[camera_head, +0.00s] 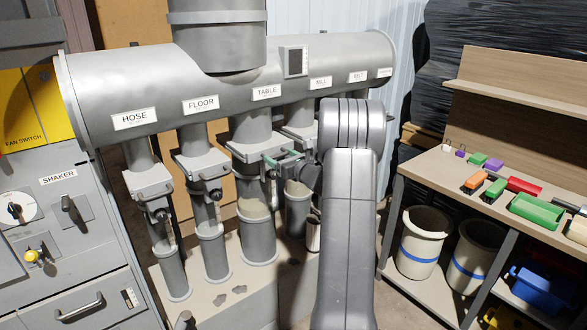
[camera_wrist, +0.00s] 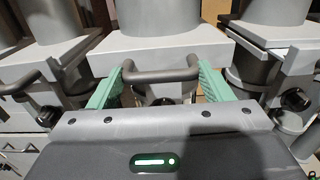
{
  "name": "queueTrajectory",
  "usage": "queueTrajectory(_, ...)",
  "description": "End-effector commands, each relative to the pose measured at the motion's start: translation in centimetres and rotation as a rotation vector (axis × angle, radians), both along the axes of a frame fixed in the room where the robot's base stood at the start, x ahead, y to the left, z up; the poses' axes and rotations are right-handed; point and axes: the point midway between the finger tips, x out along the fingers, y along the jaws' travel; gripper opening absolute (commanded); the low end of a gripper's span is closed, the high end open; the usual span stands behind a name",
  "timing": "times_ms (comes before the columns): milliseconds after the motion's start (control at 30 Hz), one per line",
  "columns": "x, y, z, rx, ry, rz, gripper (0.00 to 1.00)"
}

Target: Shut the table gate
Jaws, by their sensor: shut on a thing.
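The table gate (camera_head: 258,146) is a grey slide-gate housing on the duct under the TABLE label (camera_head: 266,92), third from the left on the large drum. It fills the upper middle of the wrist view (camera_wrist: 160,52). Its dark bar handle (camera_wrist: 160,77) sticks out toward the wrist camera. My gripper (camera_wrist: 161,70) has its green fingers at the two ends of this handle and is shut on it. In the head view my gripper (camera_head: 284,162) is at the right front of the gate, partly behind my arm. How far the gate plate is out is unclear.
The floor gate (camera_head: 203,165) and hose gate (camera_head: 149,181) stand to the left. Another gate (camera_head: 300,136) is close on the right, partly hidden by my arm. A wooden workbench (camera_head: 470,198) with coloured bins and blue-banded buckets stands at the right. The shaker cabinet (camera_head: 60,215) is at the left.

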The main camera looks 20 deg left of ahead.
Motion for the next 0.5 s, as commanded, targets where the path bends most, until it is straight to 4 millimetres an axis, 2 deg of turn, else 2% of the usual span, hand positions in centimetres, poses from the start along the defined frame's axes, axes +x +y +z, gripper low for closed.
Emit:
queueTrajectory(133,1.1,1.45,0.18,0.001,-0.003,0.0,0.32)
queueTrajectory(467,1.27,1.67,0.36,0.004,-0.004,-0.001,0.32)
queueTrajectory(500,1.26,1.68,0.36,0.004,-0.004,-0.001,0.78)
